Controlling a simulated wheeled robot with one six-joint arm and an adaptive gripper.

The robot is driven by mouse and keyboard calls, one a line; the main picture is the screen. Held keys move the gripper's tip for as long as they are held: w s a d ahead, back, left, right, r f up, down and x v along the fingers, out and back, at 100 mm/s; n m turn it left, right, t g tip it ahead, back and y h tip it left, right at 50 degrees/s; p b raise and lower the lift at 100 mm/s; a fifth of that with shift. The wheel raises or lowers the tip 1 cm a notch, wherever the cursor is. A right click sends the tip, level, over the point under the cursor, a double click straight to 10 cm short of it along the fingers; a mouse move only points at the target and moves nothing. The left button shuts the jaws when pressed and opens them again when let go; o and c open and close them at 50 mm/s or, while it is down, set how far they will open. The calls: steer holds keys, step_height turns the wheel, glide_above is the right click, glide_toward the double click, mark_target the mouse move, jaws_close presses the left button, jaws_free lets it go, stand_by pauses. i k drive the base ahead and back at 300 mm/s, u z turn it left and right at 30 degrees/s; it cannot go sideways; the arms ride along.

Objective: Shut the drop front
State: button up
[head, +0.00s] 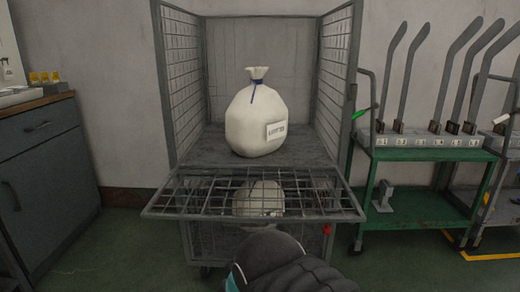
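The drop front (180,202) is a grey wire-mesh panel on the front of a wire cage trolley (180,85). It is folded down and juts out towards me, roughly level, so the upper bay is open. A white tied sack (257,118) with a blue tie and a label stands upright on the cage's shelf, behind the panel. A pale rounded thing (258,198) shows through the mesh, below the panel; what it is I cannot tell. Dark links of my arm show at the bottom centre, in front of the panel. My gripper's fingers are not visible.
A grey cabinet (40,150) with a wooden top stands at the left. A red part (327,229) sits low on the cage's right. Green floor is clear at lower left.

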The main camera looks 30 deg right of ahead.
mark_target(352, 217)
steer(key=u, duration=0.7)
steer(key=i, duration=0.55)
steer(key=z, duration=0.75)
steer(key=k, duration=1.5)
steer(key=z, duration=0.95)
